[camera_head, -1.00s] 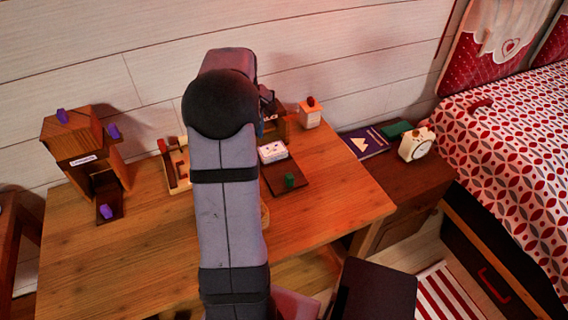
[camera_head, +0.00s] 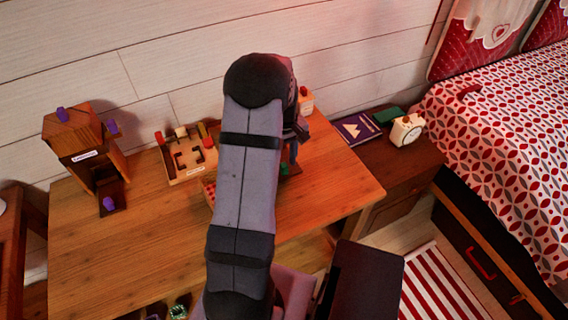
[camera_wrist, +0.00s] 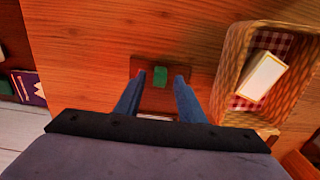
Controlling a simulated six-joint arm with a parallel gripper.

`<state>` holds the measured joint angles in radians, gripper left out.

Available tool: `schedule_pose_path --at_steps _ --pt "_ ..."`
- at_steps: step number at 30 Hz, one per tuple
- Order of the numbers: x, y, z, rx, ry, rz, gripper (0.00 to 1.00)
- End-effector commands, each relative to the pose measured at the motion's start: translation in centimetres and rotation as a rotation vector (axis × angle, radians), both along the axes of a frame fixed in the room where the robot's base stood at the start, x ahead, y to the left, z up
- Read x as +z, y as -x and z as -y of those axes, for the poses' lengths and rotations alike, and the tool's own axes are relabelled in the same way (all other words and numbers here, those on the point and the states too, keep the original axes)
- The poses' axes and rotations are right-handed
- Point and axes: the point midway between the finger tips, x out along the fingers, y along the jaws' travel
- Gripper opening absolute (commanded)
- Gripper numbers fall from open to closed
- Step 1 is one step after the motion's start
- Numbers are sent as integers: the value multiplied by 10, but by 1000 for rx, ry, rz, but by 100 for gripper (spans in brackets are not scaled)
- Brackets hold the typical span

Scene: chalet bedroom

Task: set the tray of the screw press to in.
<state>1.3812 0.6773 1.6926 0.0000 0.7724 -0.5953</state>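A dark brown plate (camera_wrist: 152,101) with a green handle (camera_wrist: 161,76) lies in the wrist view; I take it for the press's tray. In the head view my arm hides most of this device, and only a bit of the green handle (camera_head: 284,169) shows. My gripper (camera_wrist: 159,79) is open, with one blue-grey finger on each side of the handle. I cannot tell whether the fingers touch it. Nothing is held. In the head view my gripper (camera_head: 293,150) is partly hidden behind my arm. A white edge shows below the plate in the wrist view.
A wicker basket (camera_wrist: 228,72) with a pale block (camera_wrist: 262,77) stands close right of my gripper in the wrist view. A purple-knobbed wooden device (camera_head: 82,145) and a red-handled wooden box (camera_head: 190,160) stand on the table (camera_head: 120,250). The table's front left is clear.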

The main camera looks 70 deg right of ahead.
Motion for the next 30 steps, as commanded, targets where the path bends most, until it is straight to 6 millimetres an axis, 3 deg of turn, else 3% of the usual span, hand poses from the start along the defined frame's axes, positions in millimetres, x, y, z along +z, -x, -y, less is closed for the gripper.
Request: schedule_pose_path --at_steps 6,17,18,22,30 --pt "-21 0 0 0 -1 0 36" --pt "-27 0 0 1 0 0 36" --pt "-27 0 0 1 0 0 34" --pt "-26 0 0 0 1 1 2" --pt "-27 -4 3 1 1 1 0"
